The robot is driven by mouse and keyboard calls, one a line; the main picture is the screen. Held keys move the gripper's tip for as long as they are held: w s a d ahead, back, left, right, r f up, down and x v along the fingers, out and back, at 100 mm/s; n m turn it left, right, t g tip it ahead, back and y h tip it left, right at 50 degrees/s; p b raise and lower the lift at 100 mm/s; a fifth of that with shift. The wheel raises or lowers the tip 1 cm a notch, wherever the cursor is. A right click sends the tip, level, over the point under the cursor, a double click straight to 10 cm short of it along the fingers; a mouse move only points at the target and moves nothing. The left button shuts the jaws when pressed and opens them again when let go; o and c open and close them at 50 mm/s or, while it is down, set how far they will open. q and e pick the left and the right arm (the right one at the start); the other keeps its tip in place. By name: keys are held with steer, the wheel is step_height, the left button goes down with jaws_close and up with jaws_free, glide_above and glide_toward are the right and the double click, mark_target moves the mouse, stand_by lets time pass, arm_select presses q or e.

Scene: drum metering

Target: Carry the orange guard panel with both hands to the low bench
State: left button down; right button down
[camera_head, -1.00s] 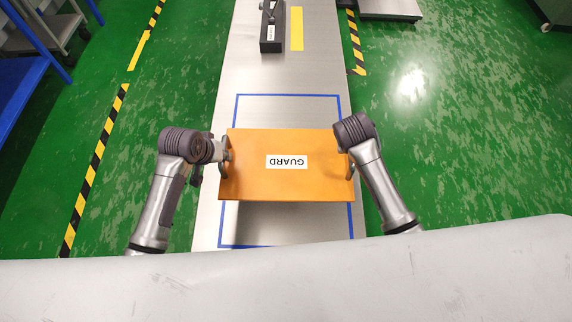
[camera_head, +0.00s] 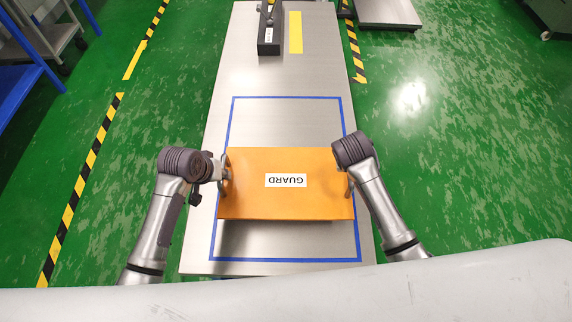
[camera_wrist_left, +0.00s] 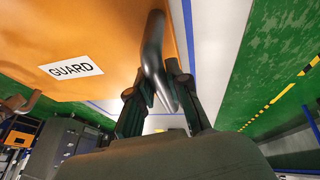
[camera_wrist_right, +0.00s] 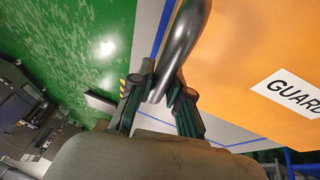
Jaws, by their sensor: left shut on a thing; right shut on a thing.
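The orange guard panel (camera_head: 286,203) with a white GUARD label is between my two grippers, over the low bench (camera_head: 268,80) and inside the blue taped outline (camera_head: 290,98). A shadow shows on the bench below its near edge; I cannot tell how high it is. My left gripper (camera_head: 222,172) is shut on the handle at the panel's left end, and that grey handle (camera_wrist_left: 153,55) shows in the left wrist view. My right gripper (camera_wrist_right: 162,92) is shut on the right-end handle (camera_wrist_right: 183,40). The head view partly hides the right fingers behind the wrist.
A dark block (camera_head: 269,38) and a yellow strip (camera_head: 296,32) are at the bench's far end. Striped floor tape (camera_head: 85,175) runs along the left. A blue-framed cart (camera_head: 28,85) stands far left, and a grey platform (camera_head: 388,12) far right.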

mark_target(226, 184)
arm_select(q)
steer(key=shift+w, duration=0.1)
arm_select(e)
steer(key=shift+w, duration=0.1)
